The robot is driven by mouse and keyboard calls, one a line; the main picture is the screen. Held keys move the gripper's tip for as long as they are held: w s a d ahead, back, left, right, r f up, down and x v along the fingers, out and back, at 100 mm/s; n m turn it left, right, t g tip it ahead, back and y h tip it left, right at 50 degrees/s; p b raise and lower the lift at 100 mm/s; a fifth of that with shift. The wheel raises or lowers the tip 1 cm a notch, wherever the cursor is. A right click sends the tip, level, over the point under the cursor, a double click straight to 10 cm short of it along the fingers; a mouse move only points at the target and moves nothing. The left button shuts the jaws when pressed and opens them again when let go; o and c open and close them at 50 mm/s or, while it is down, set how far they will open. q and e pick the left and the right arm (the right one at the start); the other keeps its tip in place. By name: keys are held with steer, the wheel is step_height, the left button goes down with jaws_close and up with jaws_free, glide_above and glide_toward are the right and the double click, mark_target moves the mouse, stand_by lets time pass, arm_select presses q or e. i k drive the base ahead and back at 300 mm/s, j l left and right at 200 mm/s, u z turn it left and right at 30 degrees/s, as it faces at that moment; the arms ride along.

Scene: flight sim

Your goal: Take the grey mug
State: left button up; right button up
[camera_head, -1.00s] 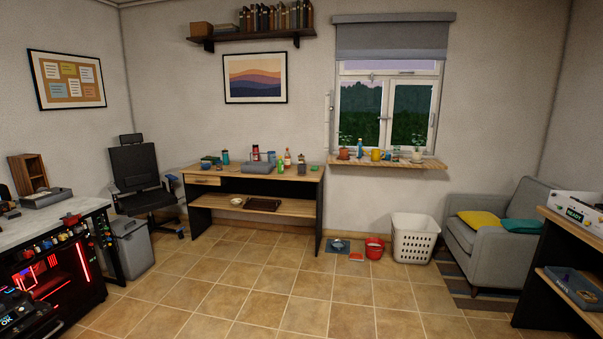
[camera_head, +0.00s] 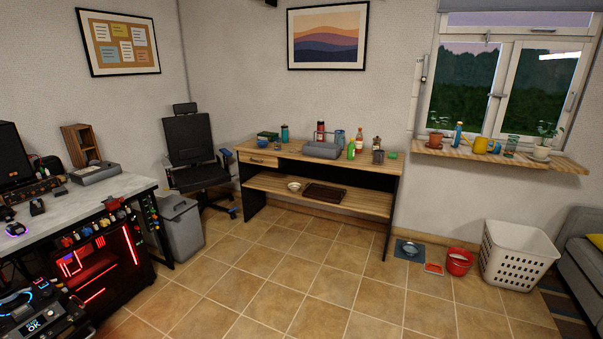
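I cannot clearly pick out a grey mug. A small dark grey cup-like thing (camera_head: 378,157) stands near the right end of the wooden workbench (camera_head: 330,165); it is too small to tell whether it is a mug. A blue-grey cup or can (camera_head: 339,137) stands behind the grey rounded case (camera_head: 321,150) on the same bench. Neither of my grippers shows in the view.
Bottles, including a green one (camera_head: 351,150), crowd the bench top. An office chair (camera_head: 190,150) and grey bin (camera_head: 181,228) stand left. A blue mat (camera_head: 409,250), red bucket (camera_head: 459,263) and white basket (camera_head: 515,257) are on the floor at right. Tiled floor before the bench is clear.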

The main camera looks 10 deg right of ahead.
mark_target(378, 156)
steer(key=i, duration=2.9)
